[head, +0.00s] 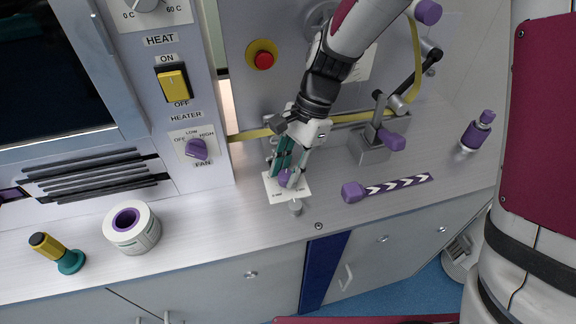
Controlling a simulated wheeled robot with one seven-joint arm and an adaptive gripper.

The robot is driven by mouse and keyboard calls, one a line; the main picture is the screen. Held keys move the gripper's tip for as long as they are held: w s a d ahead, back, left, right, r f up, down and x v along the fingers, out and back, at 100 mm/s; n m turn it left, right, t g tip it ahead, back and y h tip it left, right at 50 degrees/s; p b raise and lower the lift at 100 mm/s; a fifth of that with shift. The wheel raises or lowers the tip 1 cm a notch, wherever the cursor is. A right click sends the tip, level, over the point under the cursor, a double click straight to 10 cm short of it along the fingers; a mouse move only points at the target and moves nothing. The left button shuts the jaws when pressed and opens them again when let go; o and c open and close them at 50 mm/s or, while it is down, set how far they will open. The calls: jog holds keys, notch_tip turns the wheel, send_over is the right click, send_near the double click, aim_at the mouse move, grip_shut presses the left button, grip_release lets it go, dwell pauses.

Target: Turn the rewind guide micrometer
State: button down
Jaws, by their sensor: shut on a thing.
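The rewind guide micrometer shows a purple knob (285,180) on a small white scale plate (272,193) on the bench top. A grey cylindrical part (295,206) stands at the plate's front edge. My gripper (288,177) reaches down from above with its fingers on both sides of the purple knob, shut on it. The fingers hide part of the knob and the plate behind it. The plate's markings are too small to read.
A purple-ended striped handle (385,188) lies just right. A yellow strip (255,134) runs behind my gripper. A tape roll (131,228), a yellow-and-teal tool (59,254) and a purple bottle (477,131) stand apart.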

jog(key=n+g+h+p, duration=0.1)
jog(key=n, duration=0.2)
jog(key=shift+a+r+n+p, duration=0.1)
jog(key=shift+n+p, duration=0.25)
jog(key=shift+n, duration=0.05)
jog(key=n+h+p, duration=0.1)
jog(key=n, duration=0.2)
jog(key=shift+w+a+n+h, duration=0.1)
jog(key=shift+n+h, duration=0.2)
jog(key=n, duration=0.2)
jog(key=n+h+p, duration=0.1)
jog(key=n, duration=0.1)
jog(key=shift+a+n+g+h, duration=0.1)
jog(key=shift+n+g+h, duration=0.2)
jog(key=shift+n+h, duration=0.7)
jog(key=shift+n, duration=1)
jog(key=c, duration=1.3)
grip_release()
jog(key=shift+a, duration=0.1)
jog(key=v, duration=1.1)
jog(key=shift+a+r, duration=0.1)
jog(key=shift+r, duration=0.35)
